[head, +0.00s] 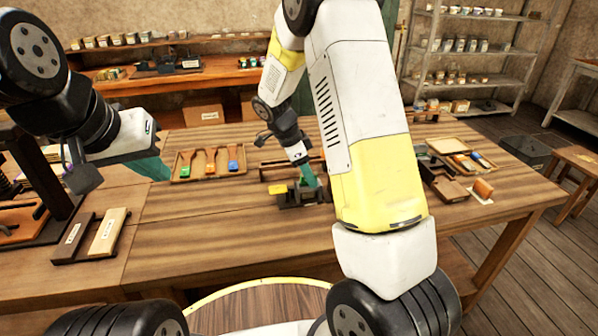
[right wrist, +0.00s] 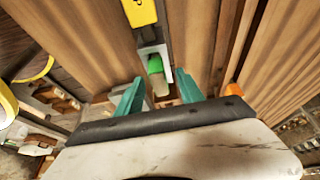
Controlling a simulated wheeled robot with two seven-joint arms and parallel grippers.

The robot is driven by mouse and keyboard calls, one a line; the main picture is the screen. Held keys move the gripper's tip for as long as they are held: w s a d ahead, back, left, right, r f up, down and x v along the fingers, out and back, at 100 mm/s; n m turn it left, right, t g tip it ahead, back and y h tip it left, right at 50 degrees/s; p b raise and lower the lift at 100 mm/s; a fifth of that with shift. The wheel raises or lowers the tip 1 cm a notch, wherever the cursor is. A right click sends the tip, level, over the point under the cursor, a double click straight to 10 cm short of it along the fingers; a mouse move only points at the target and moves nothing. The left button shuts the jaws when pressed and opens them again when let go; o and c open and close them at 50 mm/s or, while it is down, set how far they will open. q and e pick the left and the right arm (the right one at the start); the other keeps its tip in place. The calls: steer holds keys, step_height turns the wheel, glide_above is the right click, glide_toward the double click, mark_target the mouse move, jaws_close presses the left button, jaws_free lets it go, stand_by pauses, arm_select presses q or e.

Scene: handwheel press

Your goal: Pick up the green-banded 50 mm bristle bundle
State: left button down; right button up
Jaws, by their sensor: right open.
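In the right wrist view a green band (right wrist: 155,64) with a pale end (right wrist: 161,88) lies between my right gripper's fingertips, beside a grey metal part; it looks like the green-banded bundle. My right gripper (right wrist: 160,92) is open, with one teal finger on each side and no visible grip. In the head view my right gripper (head: 311,181) is down at a small dark fixture (head: 297,199) with a yellow end (head: 277,189); the bundle cannot be made out there. My left gripper (head: 151,168) hangs over the left of the table; its finger gap is unclear.
A wooden tray (head: 178,178) with orange, green and blue pieces stands left of the fixture. Two labelled blocks (head: 108,232) lie at the front left, near a dark press frame. Trays and tools (head: 465,160) stand at the right. The front middle table is clear.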

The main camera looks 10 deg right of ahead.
steer(key=shift+d+f, duration=0.1)
steer(key=shift+f, duration=0.15)
jaws_close()
